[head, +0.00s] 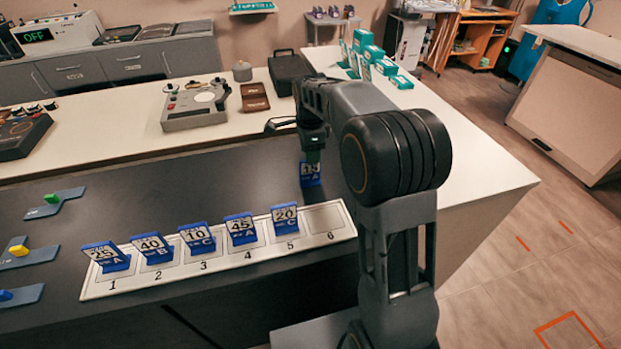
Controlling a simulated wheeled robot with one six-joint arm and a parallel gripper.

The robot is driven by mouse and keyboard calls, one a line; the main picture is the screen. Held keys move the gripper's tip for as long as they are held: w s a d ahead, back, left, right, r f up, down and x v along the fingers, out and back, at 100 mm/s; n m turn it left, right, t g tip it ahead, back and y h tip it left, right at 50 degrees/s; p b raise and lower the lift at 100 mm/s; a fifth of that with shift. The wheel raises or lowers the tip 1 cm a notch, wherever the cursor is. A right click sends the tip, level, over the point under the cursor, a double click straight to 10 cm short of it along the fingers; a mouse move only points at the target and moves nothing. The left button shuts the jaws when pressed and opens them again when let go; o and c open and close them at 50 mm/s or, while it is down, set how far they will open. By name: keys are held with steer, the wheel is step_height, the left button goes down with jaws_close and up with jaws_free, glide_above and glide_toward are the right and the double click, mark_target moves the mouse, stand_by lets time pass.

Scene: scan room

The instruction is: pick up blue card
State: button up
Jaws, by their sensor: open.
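A blue card (310,174) marked 15 and A stands on the dark counter, behind the card rack. My gripper (312,157) points down right at the top of this card. It is open, but the fingers are small and dark, so I cannot tell whether they are around the card or just above it. The white rack (207,279) has numbered places 1 to 6. Blue cards stand in places 1 to 5: 25 (106,257), 40 B (153,248), 10 C (197,238), 45 A (240,228) and 20 C (285,219). Place 6 (325,219) is empty.
A grey device (195,107), a brown case (254,97) and teal boxes (372,53) are on the pale counter behind.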

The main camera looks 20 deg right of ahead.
glide_above(311, 181)
steer(key=shift+w+f+b, duration=0.15)
steer(key=shift+f, duration=1.2)
steer(key=shift+w+f+b, duration=0.15)
steer(key=shift+f, duration=1.15)
steer(key=shift+c, duration=0.3)
jaws_close()
